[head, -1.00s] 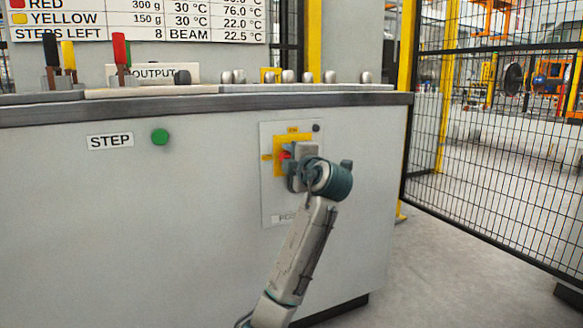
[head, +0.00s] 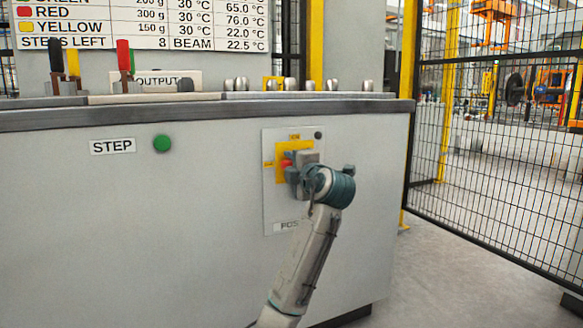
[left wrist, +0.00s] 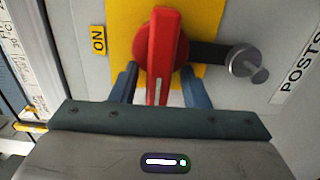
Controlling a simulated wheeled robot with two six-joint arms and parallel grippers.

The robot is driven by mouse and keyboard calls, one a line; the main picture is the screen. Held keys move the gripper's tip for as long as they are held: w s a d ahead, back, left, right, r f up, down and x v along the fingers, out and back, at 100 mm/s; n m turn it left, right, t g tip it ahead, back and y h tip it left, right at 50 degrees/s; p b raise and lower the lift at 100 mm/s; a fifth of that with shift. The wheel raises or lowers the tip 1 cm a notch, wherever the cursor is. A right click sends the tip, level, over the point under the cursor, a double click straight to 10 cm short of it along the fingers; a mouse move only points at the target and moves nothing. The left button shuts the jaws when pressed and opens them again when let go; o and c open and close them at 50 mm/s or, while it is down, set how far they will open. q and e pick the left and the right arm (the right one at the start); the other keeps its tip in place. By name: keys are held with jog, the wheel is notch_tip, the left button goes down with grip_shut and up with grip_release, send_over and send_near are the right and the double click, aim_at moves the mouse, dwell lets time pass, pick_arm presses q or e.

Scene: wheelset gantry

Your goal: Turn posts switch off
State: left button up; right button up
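The posts switch has a red handle (left wrist: 165,50) on a yellow plate (left wrist: 120,15), on a panel (head: 283,210) on the grey cabinet's front. An ON label (left wrist: 97,39) is beside the plate. In the left wrist view the handle's white line runs up and down, not towards ON. My left gripper (head: 293,172) is at the switch. Its two fingers (left wrist: 160,88) stand either side of the handle, with small gaps showing. In the head view the gripper hides much of the switch. My right gripper is not in view.
A grey knob on a dark bar (left wrist: 245,62) sits close beside the handle, by the POSTS label. A green STEP button (head: 162,144) is left on the cabinet. Levers (head: 124,58) and several knobs stand on top. A mesh fence (head: 490,150) is at right.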

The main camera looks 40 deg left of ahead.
pick_arm(q)
jog(key=shift+d, duration=0.1)
jog(key=shift+s+d+r+p, duration=0.1)
jog(key=shift+d+p, duration=0.2)
jog(key=p+v, duration=0.3)
jog(key=v, duration=0.7)
jog(key=shift+p, duration=0.4)
